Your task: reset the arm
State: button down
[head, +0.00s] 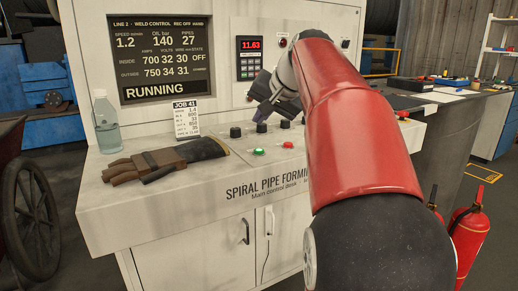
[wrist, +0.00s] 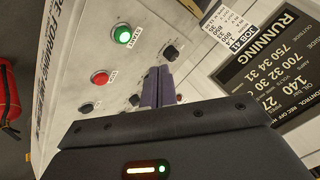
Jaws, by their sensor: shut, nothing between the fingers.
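My red arm reaches in from the right of the head view over the white control desk (head: 110,205). My gripper (head: 262,113) points down over the row of black knobs (head: 235,132) at the back of the desk top. In the wrist view its purple-grey fingers (wrist: 157,86) are together with nothing between them. A green button (head: 259,151) and a red button (head: 288,144) sit on the desk in front of the knobs. The wrist view also shows the green button (wrist: 123,34) and the red button (wrist: 100,77). Whether the fingertips touch a knob I cannot tell.
Dark work gloves (head: 165,160), a clear bottle (head: 106,125) and a job card (head: 186,118) are on the left of the desk. A display (head: 160,55) reading RUNNING and a keypad (head: 249,60) reading 11.63 are behind. Red fire extinguishers (head: 468,235) stand at right.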

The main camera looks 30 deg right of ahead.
dwell(0.4)
jog(key=shift+n+g, duration=0.7)
jog(key=shift+n, duration=0.2)
jog(key=s+a+f, duration=0.4)
jog(key=s+a, duration=0.1)
jog(key=s+a+f, duration=0.2)
jog(key=shift+s+a, duration=0.15)
jog(key=s+a+f+n+g, duration=0.1)
jog(key=s+a+f, duration=0.3)
jog(key=s+f, duration=0.5)
jog(key=s+a+f+n+g+h, duration=0.1)
jog(key=s+a+f+n, duration=0.3)
jog(key=s+f, duration=0.5)
jog(key=shift+a+f+n, duration=0.2)
jog(key=shift+f+n, duration=0.1)
jog(key=shift+f, duration=0.65)
